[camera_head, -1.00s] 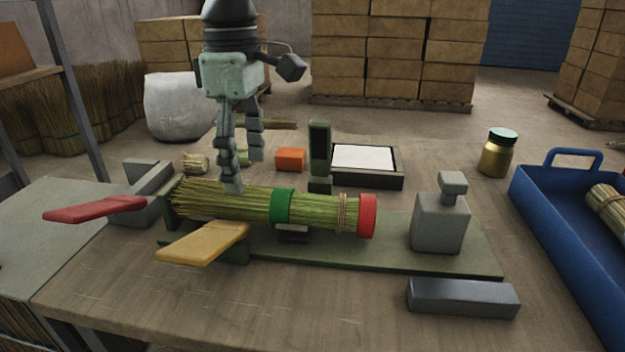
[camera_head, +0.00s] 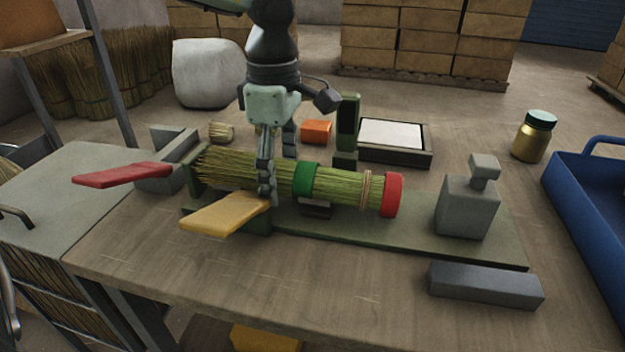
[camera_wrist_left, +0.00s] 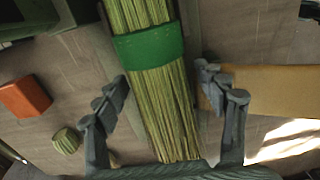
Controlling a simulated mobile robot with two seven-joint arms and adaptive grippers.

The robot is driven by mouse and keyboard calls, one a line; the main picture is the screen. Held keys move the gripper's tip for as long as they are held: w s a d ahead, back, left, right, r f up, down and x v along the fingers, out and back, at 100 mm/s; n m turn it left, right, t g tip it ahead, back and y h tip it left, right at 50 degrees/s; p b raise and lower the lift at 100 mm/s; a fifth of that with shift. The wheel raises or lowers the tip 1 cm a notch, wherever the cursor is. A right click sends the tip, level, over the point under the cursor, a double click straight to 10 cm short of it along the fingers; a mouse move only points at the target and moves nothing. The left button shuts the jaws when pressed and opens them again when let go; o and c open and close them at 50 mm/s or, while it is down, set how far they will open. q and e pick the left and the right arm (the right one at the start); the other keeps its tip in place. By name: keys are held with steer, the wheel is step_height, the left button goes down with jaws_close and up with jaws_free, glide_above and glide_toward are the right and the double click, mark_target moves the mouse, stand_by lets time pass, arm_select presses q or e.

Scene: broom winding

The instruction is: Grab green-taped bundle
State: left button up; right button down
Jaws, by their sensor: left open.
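The bundle of straw (camera_head: 340,188) lies on the green fixture base, with green tape (camera_head: 306,179) round its middle and a red cap at its right end. My left gripper (camera_head: 277,168) points down over the bundle just left of the tape, with one finger on the near side and one on the far side. The left wrist view shows the open fingers (camera_wrist_left: 163,84) on either side of the straw (camera_wrist_left: 163,105), apart from it, close to the green tape (camera_wrist_left: 148,46). The right gripper is not in view.
A yellow paddle (camera_head: 222,212) sits close to the near finger; a red paddle (camera_head: 122,174) is farther left. A green upright (camera_head: 347,125) and orange block (camera_head: 316,131) stand behind. A grey weight (camera_head: 467,205) and blue tray (camera_head: 590,215) are right.

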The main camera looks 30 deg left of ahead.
arm_select(q)
steer(key=c, duration=1.4)
steer(key=shift+r, duration=0.1)
